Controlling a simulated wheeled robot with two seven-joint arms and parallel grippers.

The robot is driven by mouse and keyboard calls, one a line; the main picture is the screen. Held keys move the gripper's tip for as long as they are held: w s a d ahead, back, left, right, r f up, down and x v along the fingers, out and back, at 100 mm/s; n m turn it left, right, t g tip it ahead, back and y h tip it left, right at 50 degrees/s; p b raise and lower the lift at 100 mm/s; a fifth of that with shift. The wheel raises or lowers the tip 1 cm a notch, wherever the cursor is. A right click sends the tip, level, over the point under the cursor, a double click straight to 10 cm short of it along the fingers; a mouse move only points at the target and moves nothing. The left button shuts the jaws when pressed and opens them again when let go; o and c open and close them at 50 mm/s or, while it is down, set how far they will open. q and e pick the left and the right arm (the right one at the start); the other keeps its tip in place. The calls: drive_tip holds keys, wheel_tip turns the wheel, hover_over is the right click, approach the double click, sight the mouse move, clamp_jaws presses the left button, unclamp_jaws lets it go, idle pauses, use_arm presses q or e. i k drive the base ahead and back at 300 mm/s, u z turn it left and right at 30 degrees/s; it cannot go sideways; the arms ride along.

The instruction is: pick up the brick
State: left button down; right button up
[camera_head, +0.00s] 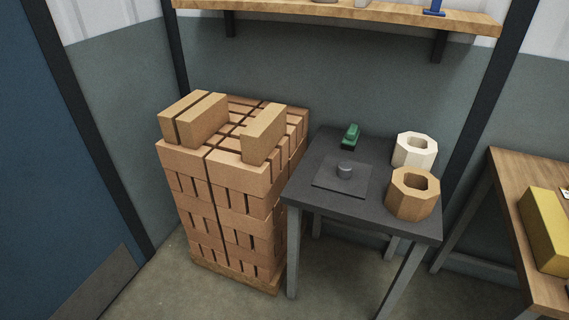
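A tall stack of orange-tan bricks (237,205) stands on a wooden pallet (235,277) in the middle left. On its top, a pair of bricks (199,119) stands on edge side by side at the left. A single brick (263,134) stands on edge at the right front of the top. Neither of my grippers is in view.
A dark grey table (352,206) stands right of the stack, bearing a flat plate with a knob (344,172), a green object (351,135), a white ring block (414,150) and a tan one (412,193). A wooden bench (516,222) is at right; a shelf (400,14) is above.

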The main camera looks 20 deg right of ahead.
sight(258, 138)
drive_tip(key=u, duration=0.65)
drive_tip(key=i, duration=1.2)
drive_tip(key=z, duration=0.75)
